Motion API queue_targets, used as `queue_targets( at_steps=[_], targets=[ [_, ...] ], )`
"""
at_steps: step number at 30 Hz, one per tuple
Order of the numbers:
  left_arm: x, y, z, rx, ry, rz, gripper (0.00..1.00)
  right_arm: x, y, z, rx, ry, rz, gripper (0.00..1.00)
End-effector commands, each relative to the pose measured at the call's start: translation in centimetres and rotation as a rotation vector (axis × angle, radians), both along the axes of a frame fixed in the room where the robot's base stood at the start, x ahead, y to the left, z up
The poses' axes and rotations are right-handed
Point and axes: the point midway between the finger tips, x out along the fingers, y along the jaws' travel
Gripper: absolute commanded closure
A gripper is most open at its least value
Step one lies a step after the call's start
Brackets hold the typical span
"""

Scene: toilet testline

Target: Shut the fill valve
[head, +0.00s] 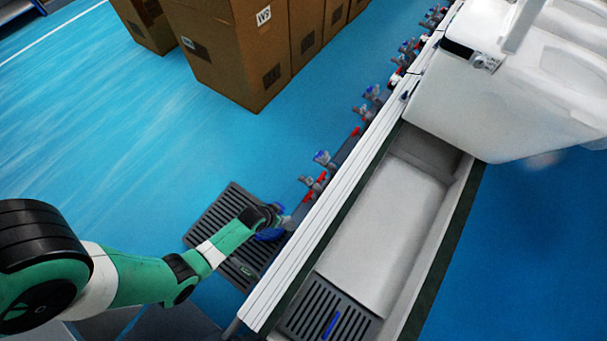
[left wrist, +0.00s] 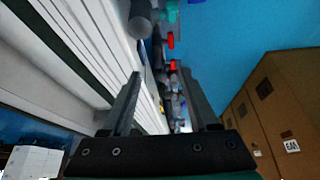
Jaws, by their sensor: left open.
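Several small valves with red or blue handles sit in a row along the left side of the conveyor rail; I cannot tell which is the fill valve. The nearest clear ones in the head view are a blue-handled valve (head: 322,158) and a red-handled valve (head: 314,184). My left gripper (head: 278,222) is beside the rail at the near end of this row, and its tips are hard to make out. In the left wrist view my open left gripper (left wrist: 163,88) points along the row, with a red handle (left wrist: 172,65) beyond its fingers. My right gripper is not in view.
The white conveyor rail (head: 330,186) runs diagonally beside the gripper. A white toilet (head: 505,95) stands on the line at the upper right. Cardboard boxes (head: 225,50) stand on the blue floor behind. A dark slatted grate (head: 215,218) lies below my left arm.

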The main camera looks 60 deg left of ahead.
Motion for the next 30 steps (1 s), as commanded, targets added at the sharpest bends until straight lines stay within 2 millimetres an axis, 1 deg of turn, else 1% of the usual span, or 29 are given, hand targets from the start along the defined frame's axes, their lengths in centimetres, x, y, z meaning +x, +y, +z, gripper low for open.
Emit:
queue_targets(
  at_steps=[1,3,6,11,14,17,24,27,30],
  targets=[
    [-1.8,-0.1,-3.4,-0.009,0.024,0.018,0.4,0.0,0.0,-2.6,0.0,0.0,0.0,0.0],
    [-3.3,-0.3,-5.1,-0.018,0.045,0.035,0.4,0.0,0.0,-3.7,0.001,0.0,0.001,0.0],
    [-4.1,-0.1,-6.2,-0.023,0.056,0.052,0.4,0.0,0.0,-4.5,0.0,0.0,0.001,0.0],
    [-4.0,0.0,-6.0,-0.022,0.053,0.056,0.4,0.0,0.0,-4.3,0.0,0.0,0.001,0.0],
    [-3.8,0.1,-6.6,-0.021,0.052,0.055,0.4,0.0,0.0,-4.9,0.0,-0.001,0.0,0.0],
    [-3.3,0.3,-8.2,-0.022,0.053,0.055,0.4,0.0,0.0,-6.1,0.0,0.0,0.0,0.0],
    [-1.4,1.2,-13.6,-0.022,0.053,0.055,0.4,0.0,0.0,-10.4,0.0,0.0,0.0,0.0],
    [-0.7,1.5,-15.2,-0.022,0.052,0.055,0.4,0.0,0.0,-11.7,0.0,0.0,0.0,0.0],
    [-0.2,1.7,-16.3,-0.022,0.052,0.055,0.4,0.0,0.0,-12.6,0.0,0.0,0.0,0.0]
  ],
)
